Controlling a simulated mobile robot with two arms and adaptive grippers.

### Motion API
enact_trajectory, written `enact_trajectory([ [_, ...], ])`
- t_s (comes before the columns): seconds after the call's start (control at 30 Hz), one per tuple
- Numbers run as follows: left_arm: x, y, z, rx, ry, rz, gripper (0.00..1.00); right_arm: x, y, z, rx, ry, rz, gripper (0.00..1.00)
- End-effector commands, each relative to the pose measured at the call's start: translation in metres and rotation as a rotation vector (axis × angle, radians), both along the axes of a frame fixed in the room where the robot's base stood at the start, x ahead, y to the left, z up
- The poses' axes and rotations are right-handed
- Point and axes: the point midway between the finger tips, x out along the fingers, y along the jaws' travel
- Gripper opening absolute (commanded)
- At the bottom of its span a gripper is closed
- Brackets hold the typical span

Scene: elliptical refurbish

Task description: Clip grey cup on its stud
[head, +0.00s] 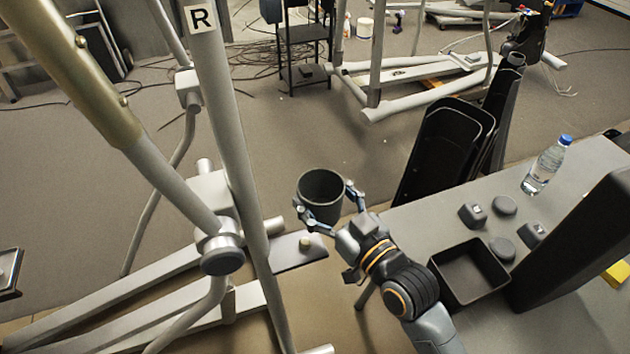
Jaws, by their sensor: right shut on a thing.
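My right gripper (325,198) comes in from the lower right and is shut around the dark grey cup (321,184). Its two fingers press on opposite sides of the cup. The cup is held in the air with its open mouth up, tilted slightly toward the camera. Below and slightly left of it, a small pale stud-like knob (305,242) stands on a dark flat plate (290,255) of the elliptical machine. The cup and knob look apart. I cannot tell whether this knob is the cup's stud. My left gripper is not in view.
The elliptical's upright post (238,150), marked R, and slanted bar stand close on the left. A grey table (575,190) at right holds a black tray (445,280), several small dark parts and a water bottle (547,165). Black covers (445,150) stand behind its edge.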

Motion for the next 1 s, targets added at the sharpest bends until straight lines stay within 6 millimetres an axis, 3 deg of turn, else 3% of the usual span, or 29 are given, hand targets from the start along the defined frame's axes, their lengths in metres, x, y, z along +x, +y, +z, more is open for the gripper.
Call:
enact_trajectory([
  [0.03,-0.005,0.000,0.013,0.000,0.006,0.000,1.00,-0.001,0.013,0.006,-0.008,-0.001,0.061,0.42],
  [0.13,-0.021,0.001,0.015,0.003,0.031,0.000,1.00,-0.004,0.029,0.001,-0.006,0.000,0.135,0.42],
  [0.3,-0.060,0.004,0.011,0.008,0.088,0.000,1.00,-0.006,0.036,-0.005,0.000,-0.001,0.173,0.42],
  [0.4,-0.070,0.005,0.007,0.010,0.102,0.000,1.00,-0.006,0.036,-0.009,0.002,-0.001,0.173,0.42],
  [0.53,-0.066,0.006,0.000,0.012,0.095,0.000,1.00,-0.007,0.036,-0.016,0.003,-0.001,0.172,0.42],
  [0.8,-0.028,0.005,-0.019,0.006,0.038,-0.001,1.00,-0.007,0.036,-0.036,0.005,-0.001,0.171,0.42],
  [1.0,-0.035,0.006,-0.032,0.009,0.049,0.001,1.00,-0.007,0.035,-0.047,0.003,-0.002,0.171,0.42],
])
